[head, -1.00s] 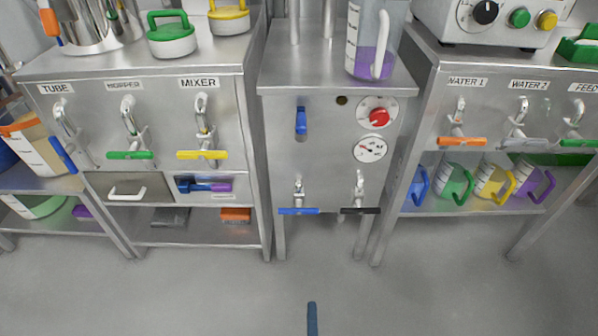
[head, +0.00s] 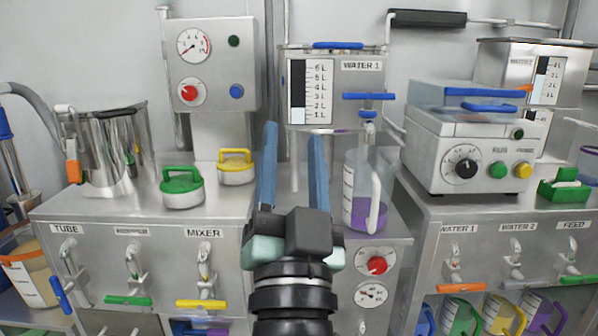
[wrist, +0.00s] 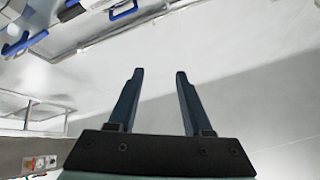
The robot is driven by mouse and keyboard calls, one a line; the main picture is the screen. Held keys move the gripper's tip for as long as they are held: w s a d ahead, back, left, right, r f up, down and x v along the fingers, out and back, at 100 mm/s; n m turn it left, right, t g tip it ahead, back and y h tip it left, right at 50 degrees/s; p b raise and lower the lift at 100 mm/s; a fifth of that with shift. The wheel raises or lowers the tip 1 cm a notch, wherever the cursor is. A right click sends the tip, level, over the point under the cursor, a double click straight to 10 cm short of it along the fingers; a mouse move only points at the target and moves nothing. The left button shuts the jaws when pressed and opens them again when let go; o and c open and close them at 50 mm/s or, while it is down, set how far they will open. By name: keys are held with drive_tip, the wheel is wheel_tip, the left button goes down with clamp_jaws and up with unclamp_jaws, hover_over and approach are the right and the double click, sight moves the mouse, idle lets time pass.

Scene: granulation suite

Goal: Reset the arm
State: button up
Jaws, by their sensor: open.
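My gripper (head: 293,135) stands upright in the middle of the head view, its two blue fingers pointing up and spread apart. It is open and nothing shows between the fingers. In the wrist view my gripper (wrist: 158,72) is also open and empty, with a pale wall behind it. In the head view it appears in front of the middle cabinet, left of a clear jug (head: 362,190) with a white handle and purple base. My gripper and wrist hide part of that cabinet's top and front.
A steel pot (head: 118,150), a green-handled lid (head: 182,188) and a yellow-handled lid (head: 236,168) stand on the left cabinet. The WATER 1 tank (head: 348,95) is behind my gripper. A control box (head: 462,160) with a knob and buttons stands on the right cabinet.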

drive_tip(key=s+r+n+t+p, duration=0.15)
drive_tip(key=s+r+n, duration=0.35)
drive_tip(key=s+r, duration=0.85)
wheel_tip(320, 180, up, 39)
drive_tip(key=w+p, duration=0.2)
drive_tip(key=p, duration=3.5)
drive_tip(key=shift+w+d+t+p, duration=0.15)
drive_tip(key=shift+d+t+p, duration=0.1)
drive_tip(key=shift+t+p, duration=0.15)
drive_tip(key=shift+f, duration=0.1)
